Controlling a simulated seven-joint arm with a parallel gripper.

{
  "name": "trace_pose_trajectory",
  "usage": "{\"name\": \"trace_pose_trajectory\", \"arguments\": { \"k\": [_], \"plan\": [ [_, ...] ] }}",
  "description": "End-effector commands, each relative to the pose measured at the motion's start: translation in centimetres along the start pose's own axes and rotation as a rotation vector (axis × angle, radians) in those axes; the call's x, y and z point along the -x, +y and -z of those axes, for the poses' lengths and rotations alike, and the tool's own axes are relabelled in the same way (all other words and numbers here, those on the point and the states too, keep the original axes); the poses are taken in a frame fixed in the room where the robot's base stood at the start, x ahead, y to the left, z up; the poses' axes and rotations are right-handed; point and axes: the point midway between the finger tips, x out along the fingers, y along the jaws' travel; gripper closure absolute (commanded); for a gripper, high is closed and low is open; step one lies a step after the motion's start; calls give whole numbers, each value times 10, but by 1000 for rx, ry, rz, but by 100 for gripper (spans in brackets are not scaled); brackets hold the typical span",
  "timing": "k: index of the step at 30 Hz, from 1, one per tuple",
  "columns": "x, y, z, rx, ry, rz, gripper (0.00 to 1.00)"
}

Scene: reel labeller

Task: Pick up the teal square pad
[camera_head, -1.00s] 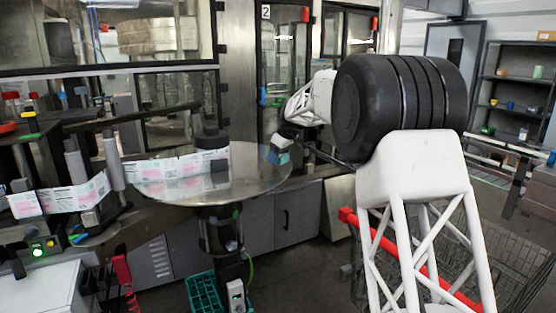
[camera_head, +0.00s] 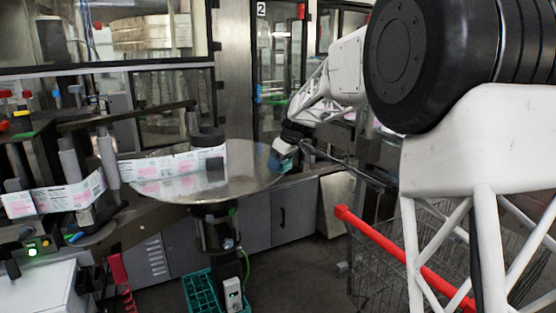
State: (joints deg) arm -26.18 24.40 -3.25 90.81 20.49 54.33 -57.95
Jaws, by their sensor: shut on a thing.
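My gripper (camera_head: 284,155) is at the right edge of the round metal table (camera_head: 225,183), in the middle of the view. It is shut on a small teal pad (camera_head: 277,161), which shows at its tip beside the table's rim. The pad is small and partly covered by the gripper, so its full outline is hard to see. I cannot tell whether the pad still touches the table.
A label strip (camera_head: 172,166) and a dark reel (camera_head: 207,138) stand on the table's left and back. A wire trolley with a red handle (camera_head: 385,248) is at the lower right. A teal crate (camera_head: 203,292) is below the table.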

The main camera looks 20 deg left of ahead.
Motion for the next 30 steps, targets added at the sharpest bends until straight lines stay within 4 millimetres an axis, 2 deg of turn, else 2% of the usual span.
{"name": "trace_pose_trajectory", "arguments": {
  "k": [12,30],
  "plan": [
    [12,-24,-20,0,1,-1,54],
    [13,-26,-23,0,0,-1,54]
  ]
}}
